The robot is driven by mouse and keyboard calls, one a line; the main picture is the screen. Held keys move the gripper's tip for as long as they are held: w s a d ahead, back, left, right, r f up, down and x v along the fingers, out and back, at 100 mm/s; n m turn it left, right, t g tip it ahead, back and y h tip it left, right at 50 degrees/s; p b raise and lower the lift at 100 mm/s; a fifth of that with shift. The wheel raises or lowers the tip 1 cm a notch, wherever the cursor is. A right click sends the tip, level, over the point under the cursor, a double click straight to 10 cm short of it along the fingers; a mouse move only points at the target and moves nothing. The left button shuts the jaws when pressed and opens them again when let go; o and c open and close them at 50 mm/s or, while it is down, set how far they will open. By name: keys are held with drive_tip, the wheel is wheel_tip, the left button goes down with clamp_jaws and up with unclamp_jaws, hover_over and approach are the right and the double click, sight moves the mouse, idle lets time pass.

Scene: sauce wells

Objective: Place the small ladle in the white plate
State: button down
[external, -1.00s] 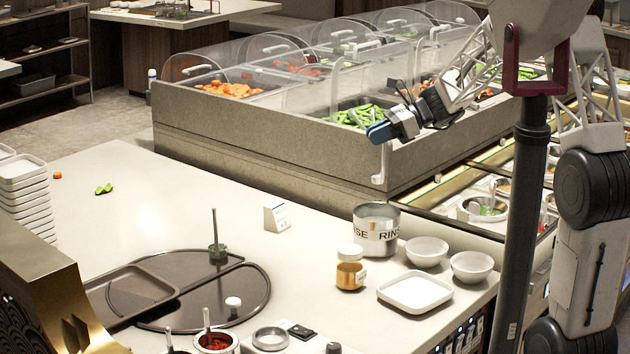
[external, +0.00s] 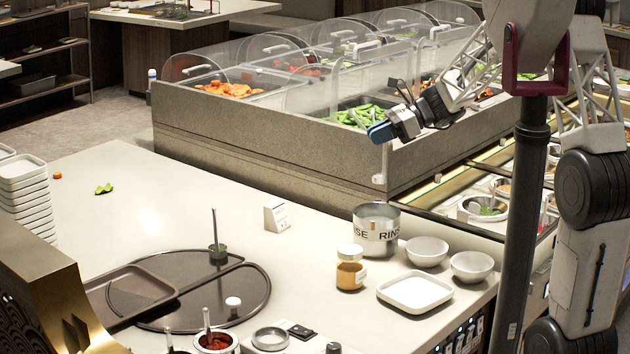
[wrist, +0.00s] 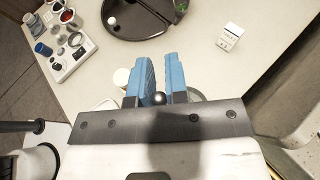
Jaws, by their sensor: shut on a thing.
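My gripper (external: 380,132) is held high in front of the food bar, above the right part of the counter. Its blue fingers, also in the wrist view (wrist: 158,68), are shut on the small ladle (external: 386,160). The ladle hangs down below the fingers in the external view, its small cup (external: 378,179) at the bottom. The square white plate (external: 415,303) lies empty on the counter, well below the gripper. In the wrist view it is mostly hidden.
A RINSE pot (external: 376,237) stands behind the plate, between it and the ladle in the picture. Two white bowls (external: 427,251) (external: 472,266) stand right of it. A capped jar (external: 351,272) stands left of the plate. A small sign (external: 277,217) is farther left.

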drive_tip(key=s+d+f, duration=0.4)
drive_tip(key=s, duration=0.9)
drive_tip(key=s+d+f, duration=0.4)
drive_tip(key=s, duration=0.9)
drive_tip(key=s+d+f, duration=0.4)
drive_tip(key=s+d, duration=0.1)
drive_tip(key=s, duration=0.8)
drive_tip(key=shift+s+f, duration=0.25)
drive_tip(key=shift+s, duration=0.05)
drive_tip(key=shift+w, duration=0.15)
drive_tip(key=w+a+f, duration=0.1)
drive_tip(key=w+a, duration=0.6)
drive_tip(key=w, duration=0.5)
drive_tip(key=shift+w+a+f, duration=0.2)
drive_tip(key=shift+w+a, duration=0.15)
drive_tip(key=shift+w, duration=0.15)
drive_tip(key=shift+w+a+f, duration=0.1)
drive_tip(key=shift+w+f, duration=0.05)
drive_tip(key=shift+f, duration=0.75)
drive_tip(key=shift+w+a+f, duration=0.1)
drive_tip(key=shift+w+f, duration=0.05)
drive_tip(key=shift+f, duration=0.9)
